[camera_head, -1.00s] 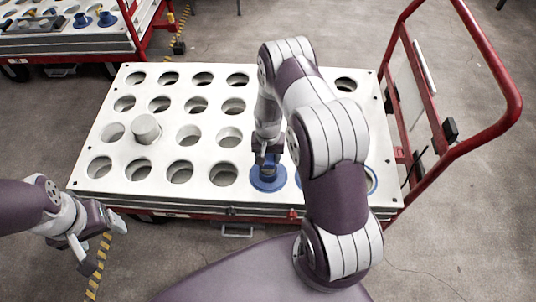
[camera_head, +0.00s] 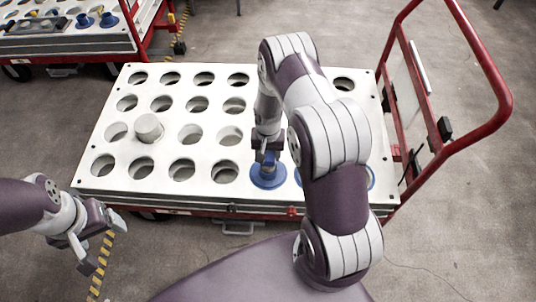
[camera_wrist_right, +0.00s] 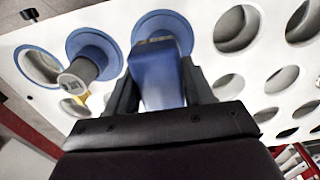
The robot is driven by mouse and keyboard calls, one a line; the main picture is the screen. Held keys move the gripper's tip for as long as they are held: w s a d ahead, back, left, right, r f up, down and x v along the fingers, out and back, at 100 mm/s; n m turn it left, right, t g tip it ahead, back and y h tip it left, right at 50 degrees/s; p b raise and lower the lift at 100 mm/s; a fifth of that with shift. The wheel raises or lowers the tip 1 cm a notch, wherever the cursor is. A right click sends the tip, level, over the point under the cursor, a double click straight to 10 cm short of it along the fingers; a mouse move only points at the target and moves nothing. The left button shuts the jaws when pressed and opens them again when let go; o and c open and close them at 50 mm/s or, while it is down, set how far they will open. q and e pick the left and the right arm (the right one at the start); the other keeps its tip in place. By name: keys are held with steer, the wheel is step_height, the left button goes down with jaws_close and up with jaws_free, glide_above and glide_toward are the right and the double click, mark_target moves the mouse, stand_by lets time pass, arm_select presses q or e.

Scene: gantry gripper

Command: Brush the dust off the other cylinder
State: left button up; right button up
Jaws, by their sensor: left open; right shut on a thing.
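My right gripper (camera_head: 266,150) points down over the front row of the white holed tray (camera_head: 218,110). It is shut on a blue block-like piece (camera_wrist_right: 158,75), seen close up in the right wrist view. A blue round flange (camera_head: 268,178) sits under it on a hole; whether the held piece belongs to this flange I cannot tell. Beside it in the wrist view stands a grey cylinder (camera_wrist_right: 83,72) with a blue flange (camera_wrist_right: 95,45) and a yellow mark. A pale cylinder (camera_head: 149,127) sticks up from a hole on the left. My left gripper (camera_head: 104,246) is open and empty, off the tray's front left.
The tray lies on a red cart with a tall red handle (camera_head: 490,70) at the right. My right arm hides several holes. Another cart tray (camera_head: 75,45) with blue parts stands at the upper left. A blue ring (camera_wrist_right: 33,65) lines one hole. Most other holes look empty.

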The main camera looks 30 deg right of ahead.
steer(key=shift+r+p, duration=1.75)
steer(key=shift+r, duration=0.8)
